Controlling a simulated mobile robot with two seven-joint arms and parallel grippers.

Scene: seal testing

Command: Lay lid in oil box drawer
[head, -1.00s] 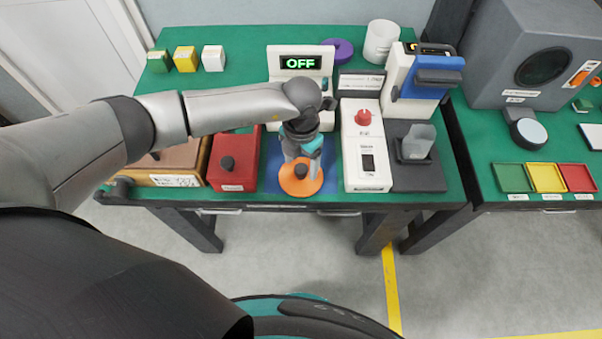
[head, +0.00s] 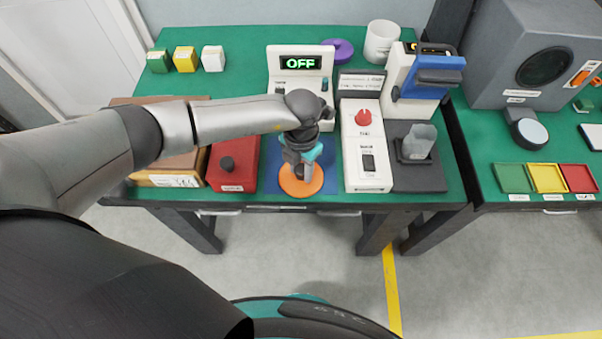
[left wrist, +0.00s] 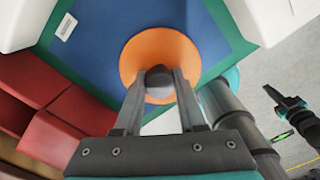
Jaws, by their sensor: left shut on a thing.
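The lid is an orange disc (head: 300,182) with a dark knob, lying over the blue mat (head: 327,174) at the table's front. My left gripper (head: 304,172) is above it and shut on the knob. In the left wrist view the two fingers (left wrist: 159,82) press on both sides of the grey knob, and the orange disc (left wrist: 150,48) shows around it. A brown box (head: 165,165) with a white label stands at the left, partly hidden by my arm. I cannot tell whether it is the oil box or see an open drawer. My right gripper (left wrist: 285,100) shows small in the left wrist view.
A red box (head: 233,162) with a black knob stands left of the mat. A white switch unit (head: 365,150) stands close on its right. The white OFF display (head: 300,62) is behind.

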